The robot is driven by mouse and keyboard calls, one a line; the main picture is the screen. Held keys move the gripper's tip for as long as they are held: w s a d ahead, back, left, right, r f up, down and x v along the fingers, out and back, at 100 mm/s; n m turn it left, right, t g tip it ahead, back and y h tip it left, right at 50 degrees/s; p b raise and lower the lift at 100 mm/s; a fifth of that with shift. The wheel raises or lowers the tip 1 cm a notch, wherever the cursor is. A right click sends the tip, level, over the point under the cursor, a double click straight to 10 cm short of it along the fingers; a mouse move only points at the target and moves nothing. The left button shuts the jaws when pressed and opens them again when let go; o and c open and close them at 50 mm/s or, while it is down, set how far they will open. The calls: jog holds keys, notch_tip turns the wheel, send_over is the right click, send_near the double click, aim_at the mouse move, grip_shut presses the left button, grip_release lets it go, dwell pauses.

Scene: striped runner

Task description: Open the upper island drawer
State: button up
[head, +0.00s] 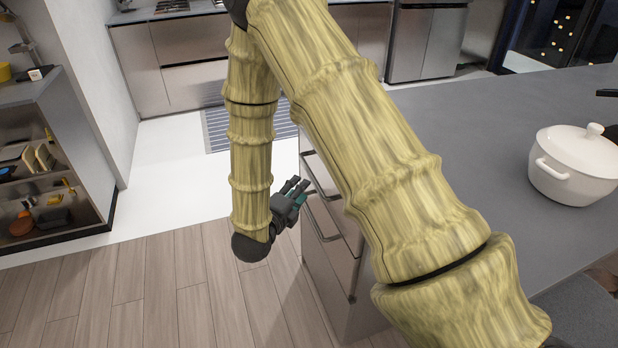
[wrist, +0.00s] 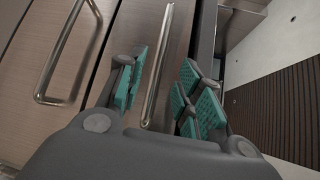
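The island (head: 345,290) has wood-toned drawer fronts on its left side. The upper drawer's bar handle (head: 322,178) shows just below the countertop, partly behind my arm. In the wrist view this handle (wrist: 158,70) lies between my two fingers, nearest the dark counter edge. The upper drawer looks shut. My gripper (head: 297,190) is open, its teal-padded fingers (wrist: 160,92) on either side of the handle, and no contact shows. I cannot tell how deep the handle sits between the pads. A lower drawer handle (head: 318,222) also shows at the left of the wrist view (wrist: 62,55).
A white lidded pot (head: 575,165) stands on the grey countertop (head: 480,130). A striped runner (head: 225,130) lies on the floor behind. An open shelf unit (head: 45,170) stands at the left. The wood floor (head: 150,290) left of the island is clear.

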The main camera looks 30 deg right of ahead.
aim_at(310, 176)
jog(key=x, duration=0.8)
jog(key=shift+p, duration=0.45)
grip_shut()
